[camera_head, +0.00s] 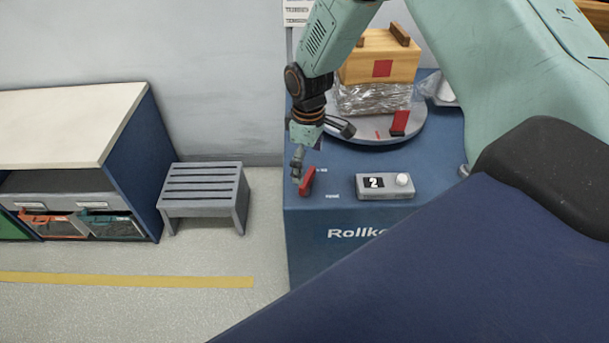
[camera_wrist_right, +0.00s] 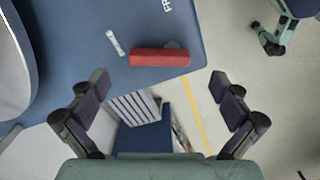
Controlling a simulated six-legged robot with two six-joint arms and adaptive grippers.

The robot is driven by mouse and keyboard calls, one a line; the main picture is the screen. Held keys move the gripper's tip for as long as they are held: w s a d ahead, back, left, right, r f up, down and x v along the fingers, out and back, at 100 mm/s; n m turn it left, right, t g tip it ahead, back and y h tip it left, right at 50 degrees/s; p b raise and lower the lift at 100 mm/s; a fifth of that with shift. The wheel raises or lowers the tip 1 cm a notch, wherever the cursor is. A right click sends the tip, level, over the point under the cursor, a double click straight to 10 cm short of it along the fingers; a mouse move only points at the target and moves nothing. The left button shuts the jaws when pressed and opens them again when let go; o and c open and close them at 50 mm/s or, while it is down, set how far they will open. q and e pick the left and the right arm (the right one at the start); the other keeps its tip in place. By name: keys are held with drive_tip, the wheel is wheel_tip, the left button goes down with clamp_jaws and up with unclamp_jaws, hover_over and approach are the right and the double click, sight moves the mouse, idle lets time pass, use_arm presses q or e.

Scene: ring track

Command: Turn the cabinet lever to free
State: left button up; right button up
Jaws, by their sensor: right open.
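The cabinet lever is a short red handle (camera_head: 307,181) at the front left of the blue cabinet's top (camera_head: 340,215). In the right wrist view the red handle (camera_wrist_right: 160,57) lies crosswise beyond the fingertips, at the middle of the gap between them. A small white mark lies beside it, and the letters "FR" show at the top edge. My right gripper (camera_head: 318,148) hangs just above the lever; the wrist view shows its two dark fingers (camera_wrist_right: 160,88) spread wide with nothing between them. Contact with the lever cannot be seen.
A round grey turntable (camera_head: 372,133) carries a wrapped load and a wooden box (camera_head: 380,62). A grey box marked "2" (camera_head: 384,187) with a white knob sits right of the lever. A slatted stool (camera_head: 203,188) stands left of the cabinet, with free floor before it.

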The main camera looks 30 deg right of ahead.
sight(308, 176)
wheel_tip(308, 176, down, 4)
drive_tip(key=shift+d+r+b, duration=0.1)
drive_tip(key=shift+b, duration=0.35)
drive_tip(key=shift+f, duration=0.25)
drive_tip(key=shift+c, duration=0.2)
drive_tip(key=c, duration=1.1)
